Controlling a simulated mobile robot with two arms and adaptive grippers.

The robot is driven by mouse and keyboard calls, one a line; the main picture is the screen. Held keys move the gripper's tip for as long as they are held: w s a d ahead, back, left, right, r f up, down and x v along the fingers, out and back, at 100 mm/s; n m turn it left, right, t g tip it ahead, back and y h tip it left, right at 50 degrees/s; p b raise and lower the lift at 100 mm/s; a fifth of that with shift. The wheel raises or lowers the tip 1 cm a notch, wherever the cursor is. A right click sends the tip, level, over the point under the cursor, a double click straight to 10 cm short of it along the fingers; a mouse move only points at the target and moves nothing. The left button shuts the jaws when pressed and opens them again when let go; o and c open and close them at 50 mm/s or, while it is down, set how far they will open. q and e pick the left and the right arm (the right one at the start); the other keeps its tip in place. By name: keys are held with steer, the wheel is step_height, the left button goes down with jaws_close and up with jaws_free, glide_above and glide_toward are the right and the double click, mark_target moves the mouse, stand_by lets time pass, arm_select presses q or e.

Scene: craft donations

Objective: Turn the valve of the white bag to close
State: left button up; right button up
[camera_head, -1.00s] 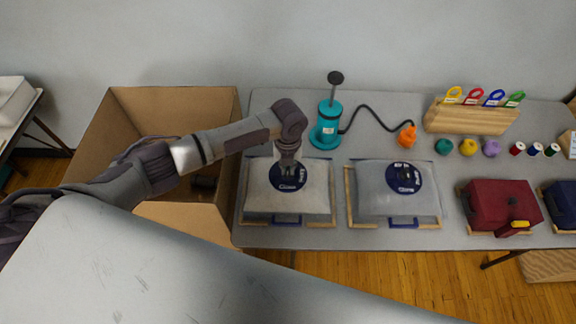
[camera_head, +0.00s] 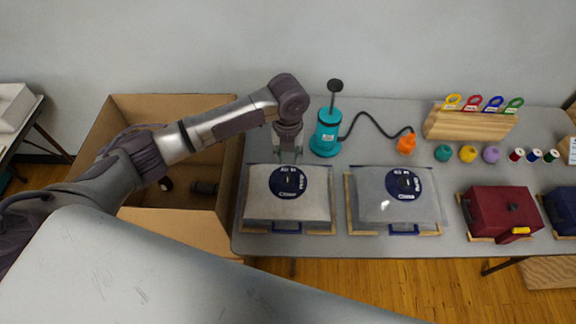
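The white bag (camera_head: 270,208) lies on a wooden frame at the left end of the table. Its round dark-blue valve (camera_head: 287,182) with white lettering is on top and uncovered. The knob in the valve's middle is too small to read its turn. My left gripper (camera_head: 288,157) is just behind and above the valve, apart from it, pointing down. Its fingers look spread, with nothing between them. My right gripper is not in view.
A grey bag (camera_head: 375,208) with a similar valve lies to the right, then a dark red bag (camera_head: 490,205). A teal pump (camera_head: 327,132) with a black hose stands behind. An open cardboard box (camera_head: 228,190) is left of the table (camera_head: 340,250).

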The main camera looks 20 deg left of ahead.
arm_select(q)
steer(key=shift+r, duration=1.5)
